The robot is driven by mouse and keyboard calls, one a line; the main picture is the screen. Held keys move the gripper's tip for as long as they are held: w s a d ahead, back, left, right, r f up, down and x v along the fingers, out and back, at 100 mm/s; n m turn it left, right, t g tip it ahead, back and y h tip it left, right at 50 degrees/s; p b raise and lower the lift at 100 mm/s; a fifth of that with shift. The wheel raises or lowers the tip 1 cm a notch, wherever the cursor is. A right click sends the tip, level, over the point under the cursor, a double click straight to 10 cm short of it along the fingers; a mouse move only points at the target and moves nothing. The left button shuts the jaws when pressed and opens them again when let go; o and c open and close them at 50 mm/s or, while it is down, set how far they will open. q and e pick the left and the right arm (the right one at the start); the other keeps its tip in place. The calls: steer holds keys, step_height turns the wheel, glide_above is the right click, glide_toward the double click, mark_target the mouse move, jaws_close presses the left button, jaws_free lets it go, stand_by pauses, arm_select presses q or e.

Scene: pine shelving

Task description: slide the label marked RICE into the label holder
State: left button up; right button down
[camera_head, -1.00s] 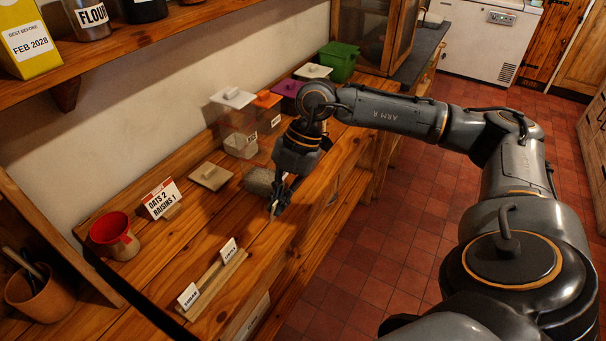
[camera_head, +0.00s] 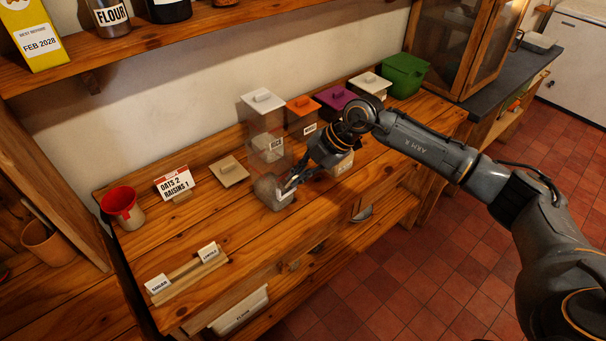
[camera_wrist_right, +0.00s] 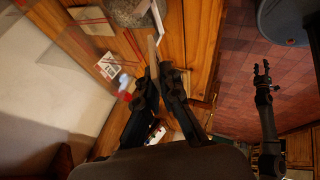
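My right gripper (camera_head: 289,187) is at the front of an open clear bin (camera_head: 268,191) with pale contents. In the right wrist view its fingers (camera_wrist_right: 154,70) are closed on a thin pale label (camera_wrist_right: 153,52), seen nearly edge-on. Its print cannot be read. The label's tip is close to the bin (camera_wrist_right: 130,12); I cannot tell if they touch. A pale strip (camera_wrist_right: 158,15) at the bin front may be the label holder. A wooden rack (camera_head: 187,278) holds two labels, one at each end, with a gap between. My left gripper (camera_wrist_right: 262,66) shows open and empty in the right wrist view.
A loose lid (camera_head: 233,171), an "OATS 2 RAISINS 1" card (camera_head: 174,184) and a red-topped cup (camera_head: 122,205) stand left of the bin. Lidded bins, white (camera_head: 263,101), orange (camera_head: 301,104) and purple (camera_head: 336,97), stand behind.

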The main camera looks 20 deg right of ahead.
steer(key=shift+d, duration=0.15)
steer(key=shift+w+f, duration=0.15)
steer(key=shift+f, duration=0.4)
steer(key=shift+w+f+b, duration=0.15)
steer(key=shift+f+b, duration=0.05)
steer(key=shift+b, duration=0.15)
steer(key=shift+w+a+f+b, duration=0.2)
steer(key=shift+f+b, duration=0.1)
steer(key=shift+f, duration=0.15)
steer(key=shift+w+a+f+b, duration=0.15)
steer(key=shift+w+f+b, duration=0.1)
steer(key=shift+f, duration=0.2)
arm_select(q)
steer(key=shift+d+f+b, duration=0.3)
steer(key=shift+d+f, duration=0.1)
steer(key=shift+f, duration=0.35)
steer(key=shift+d+f+b, duration=0.25)
steer(key=shift+d+f, duration=0.1)
steer(key=shift+f, duration=0.35)
arm_select(e)
steer(key=shift+w+a+f, duration=0.1)
steer(key=shift+w+f, duration=0.15)
steer(key=shift+f, duration=0.25)
steer(key=shift+w+a+f, duration=0.1)
steer(key=shift+w+f, duration=0.1)
steer(key=shift+f, duration=0.25)
